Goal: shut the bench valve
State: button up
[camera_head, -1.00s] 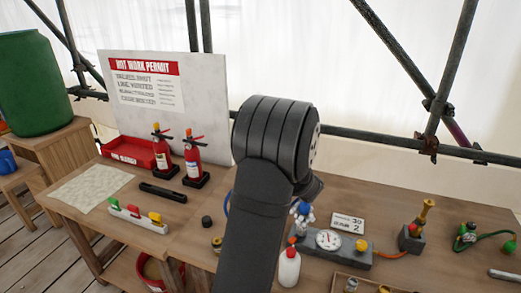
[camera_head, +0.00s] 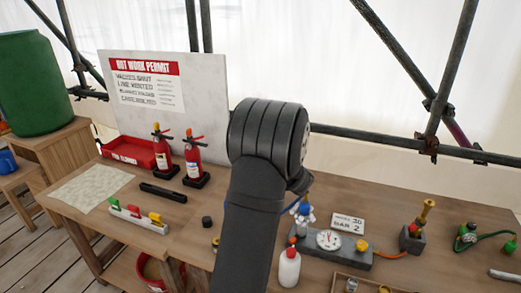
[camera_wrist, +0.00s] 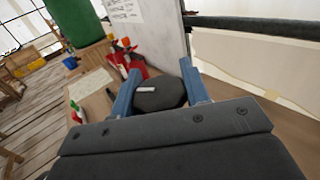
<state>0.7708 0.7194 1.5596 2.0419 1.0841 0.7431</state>
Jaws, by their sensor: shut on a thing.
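In the wrist view my gripper (camera_wrist: 160,78) has its two blue fingers on either side of a dark, round, faceted knob (camera_wrist: 165,100) with a short white mark on top. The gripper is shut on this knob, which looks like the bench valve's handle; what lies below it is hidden. In the head view my arm covers the fingers and the knob. A grey block with a round gauge (camera_head: 328,240) stands just right of my arm, with a blue-and-white fitting (camera_head: 303,210) at its left and a yellow knob (camera_head: 362,245) at its right.
A white bottle with a red cap (camera_head: 289,267) stands close to my arm. Two red extinguishers (camera_head: 194,162), a red tray (camera_head: 127,153) and a permit board (camera_head: 205,90) are to the left. A brass-topped fitting (camera_head: 416,228) is to the right. A scaffold rail runs behind the bench.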

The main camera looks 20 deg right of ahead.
jog(key=shift+d+m+h, duration=0.15)
jog(key=shift+m+h, duration=0.55)
jog(key=shift+h, duration=0.4)
jog(key=o, duration=1)
jog(key=s, duration=1.7)
jog(key=shift+s, duration=0.2)
jog(key=shift+d, duration=0.1)
